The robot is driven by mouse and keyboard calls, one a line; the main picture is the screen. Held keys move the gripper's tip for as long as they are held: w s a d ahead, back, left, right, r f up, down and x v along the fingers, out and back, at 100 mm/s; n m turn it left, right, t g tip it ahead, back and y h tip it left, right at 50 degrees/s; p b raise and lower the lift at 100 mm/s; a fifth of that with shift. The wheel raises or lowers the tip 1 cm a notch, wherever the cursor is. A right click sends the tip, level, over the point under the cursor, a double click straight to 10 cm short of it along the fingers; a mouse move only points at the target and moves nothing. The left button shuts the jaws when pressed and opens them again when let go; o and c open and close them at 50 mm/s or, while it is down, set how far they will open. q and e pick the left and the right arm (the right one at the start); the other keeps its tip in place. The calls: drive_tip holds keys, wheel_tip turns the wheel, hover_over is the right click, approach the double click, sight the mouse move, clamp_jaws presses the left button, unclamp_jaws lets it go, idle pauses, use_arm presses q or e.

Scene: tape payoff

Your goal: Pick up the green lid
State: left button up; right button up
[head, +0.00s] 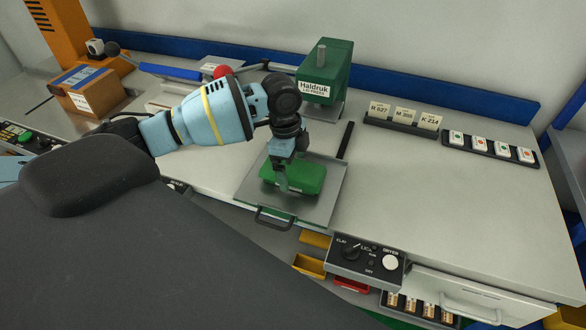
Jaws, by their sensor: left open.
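The green lid (309,179) lies on a grey metal tray (322,205) near the front edge of the bench. It is a flat green piece with rounded corners. My left gripper (281,186) comes down from above over the lid's left part and hides some of it. Its jaws are open, with the fingertips at or very near the lid; I cannot tell whether they touch it. My right gripper does not show.
A green Haldruk press (325,72) stands behind the tray. Label holders (403,118) and a rack of small cards (490,148) are at the back right. A control box (366,262) sits at the front edge. The bench right of the tray is clear.

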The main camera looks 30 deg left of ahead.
sight(294, 168)
use_arm(q)
drive_tip(key=c, duration=1.1)
drive_tip(key=shift+o, duration=0.2)
drive_tip(key=shift+r, duration=0.15)
drive_tip(key=shift+r, duration=0.65)
wheel_tip(294, 168, up, 2)
drive_tip(key=shift+r, duration=0.15)
drive_tip(key=s+a, duration=0.1)
drive_tip(key=s, duration=0.4)
drive_tip(key=s+a, duration=0.1)
drive_tip(key=s, duration=0.4)
drive_tip(key=s+a+r, duration=0.1)
drive_tip(key=s, duration=0.4)
drive_tip(key=shift+s+a+r+p, duration=0.1)
drive_tip(key=shift+s+a+p, duration=0.2)
drive_tip(key=shift+a+p, duration=0.1)
